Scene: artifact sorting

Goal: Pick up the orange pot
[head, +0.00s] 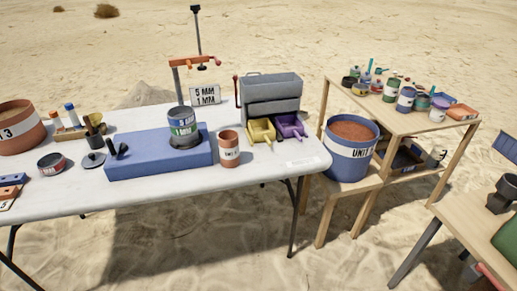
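A small orange pot (229,157) with a white label band stands upright on the front right part of the white table (250,178), just right of a blue block. A larger orange-brown bucket marked with a 3 (30,140) stands at the table's left end, cut off by the picture edge; it is filled with brown material. Neither of my grippers is in view, and nothing is seen touching the small pot.
The blue block (150,168) carries stacked sieves (183,125). A grey splitter box (270,90) with yellow (261,131) and purple trays (290,126) stands behind the pot. A blue bucket (350,168) sits on a low wooden stand to the right. The table's front right corner is clear.

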